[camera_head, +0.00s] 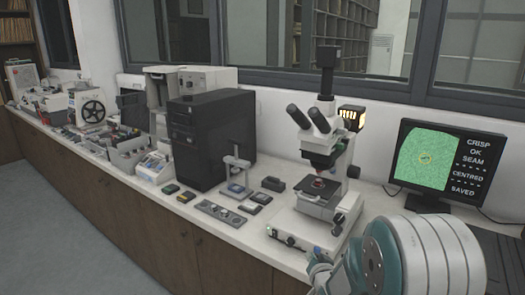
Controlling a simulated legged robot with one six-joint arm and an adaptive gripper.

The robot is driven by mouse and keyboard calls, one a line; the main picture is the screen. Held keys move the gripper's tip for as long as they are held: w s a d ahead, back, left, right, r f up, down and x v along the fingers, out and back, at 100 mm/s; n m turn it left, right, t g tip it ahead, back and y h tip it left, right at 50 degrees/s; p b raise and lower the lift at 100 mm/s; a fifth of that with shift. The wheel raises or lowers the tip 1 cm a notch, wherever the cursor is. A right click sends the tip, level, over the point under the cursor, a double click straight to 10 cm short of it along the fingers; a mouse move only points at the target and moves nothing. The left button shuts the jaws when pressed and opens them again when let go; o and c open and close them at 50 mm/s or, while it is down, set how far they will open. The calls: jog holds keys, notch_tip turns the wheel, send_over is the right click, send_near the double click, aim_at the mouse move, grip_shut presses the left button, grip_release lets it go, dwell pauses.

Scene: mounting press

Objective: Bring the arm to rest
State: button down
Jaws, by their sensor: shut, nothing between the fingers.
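My arm shows at the lower right as large white and teal links (430,258), close to the camera. The arm links cover part of the bench front and the area below the monitor.
A microscope (322,200) stands on the bench (215,238) with a small reddish item on its stage. A monitor (440,165) reads crisp, ok, seam, centred, saved. A black computer tower (212,140), a small stand (237,175) and several small boxes crowd the left.

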jog(key=s+r+n+g+h, duration=0.1)
jog(key=s+r+g, duration=0.1)
jog(key=s+r, duration=0.3)
jog(key=s+r+n+g, duration=0.1)
jog(key=s+r+g, duration=0.2)
jog(key=s, duration=1.1)
jog(key=s+r+n+g, duration=0.2)
jog(key=s+r+g, duration=0.2)
jog(key=s, duration=1)
notch_tip(320, 180, up, 3)
jog(key=shift+s+n+h, duration=0.2)
jog(key=shift+n+h, duration=0.1)
